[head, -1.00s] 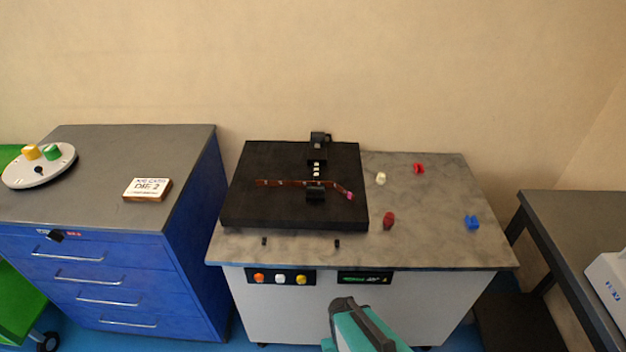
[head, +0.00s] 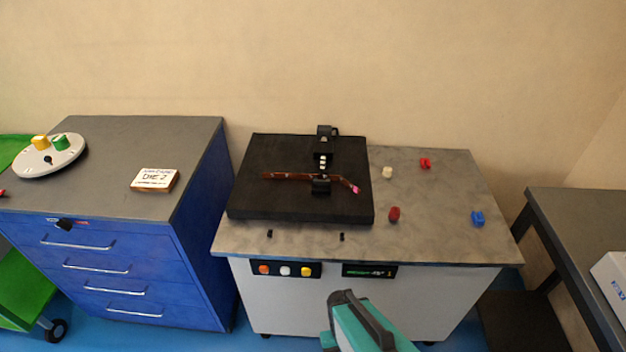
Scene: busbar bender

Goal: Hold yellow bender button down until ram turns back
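The bender (head: 245,210) has a black bed on a grey-topped cabinet. A copper busbar (head: 290,176) with a pink end lies across it at the black tooling (head: 321,185), bent near its right end. The ram's exact position is too small to tell. On the cabinet front, a black panel holds an orange, a white and a yellow button (head: 306,271), the yellow one at the right. A small display (head: 369,271) with green text is beside it. My teal and black arm shows at the bottom, right of the buttons; my gripper's fingertips cannot be made out.
Red, cream and blue small parts (head: 477,218) lie on the bench right of the bed. A blue drawer cabinet (head: 110,262) stands left, with a "DIE 2" block (head: 155,181) and a round tray (head: 30,163) on top. A grey table (head: 575,215) is right.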

